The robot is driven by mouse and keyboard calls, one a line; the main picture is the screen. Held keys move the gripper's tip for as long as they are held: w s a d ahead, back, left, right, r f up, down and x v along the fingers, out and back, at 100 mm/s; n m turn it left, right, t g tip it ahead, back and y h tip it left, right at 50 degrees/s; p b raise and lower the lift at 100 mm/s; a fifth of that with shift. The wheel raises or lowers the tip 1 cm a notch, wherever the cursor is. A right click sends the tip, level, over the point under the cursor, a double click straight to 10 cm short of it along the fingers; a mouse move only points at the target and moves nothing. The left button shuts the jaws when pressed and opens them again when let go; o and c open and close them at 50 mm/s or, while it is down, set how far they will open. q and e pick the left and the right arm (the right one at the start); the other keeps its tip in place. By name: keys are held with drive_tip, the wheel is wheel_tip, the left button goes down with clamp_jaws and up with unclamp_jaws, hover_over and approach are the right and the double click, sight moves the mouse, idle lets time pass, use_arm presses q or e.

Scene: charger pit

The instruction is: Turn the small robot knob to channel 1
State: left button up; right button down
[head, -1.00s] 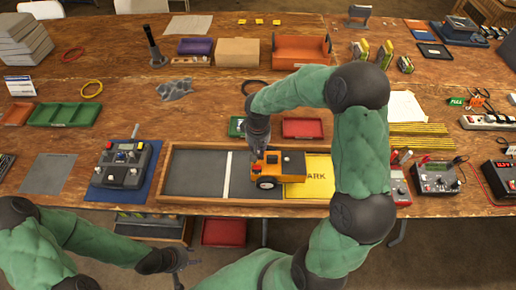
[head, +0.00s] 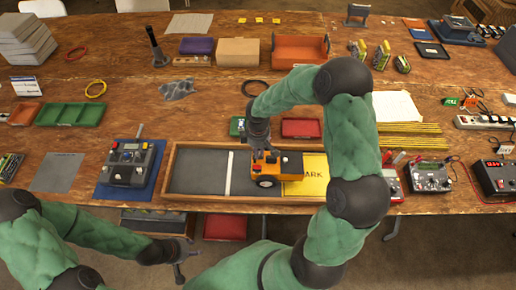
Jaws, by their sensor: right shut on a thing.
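The small robot (head: 288,163), an orange wheeled vehicle with a dark top panel, sits in the wooden-rimmed tray (head: 187,201), partly on the yellow PARK pad (head: 317,169). My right gripper (head: 262,151) points down onto the left part of the vehicle's top. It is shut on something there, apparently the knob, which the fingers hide. The channel setting cannot be read. My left gripper (head: 184,266) hangs empty in front of the table's near edge, with its fingers apart.
A control box (head: 131,165) with an antenna stands on a blue mat left of the tray. Small meters (head: 430,177) and wires stand to the right. Green (head: 72,114) and red (head: 302,128) trays lie behind. My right arm covers part of the table's right side.

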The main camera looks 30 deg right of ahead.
drive_tip(key=shift+n, duration=0.4)
drive_tip(key=c, duration=1.5)
unclamp_jaws()
drive_tip(key=shift+r, duration=0.1)
wheel_tip(320, 180, up, 12)
drive_tip(key=shift+f, duration=0.1)
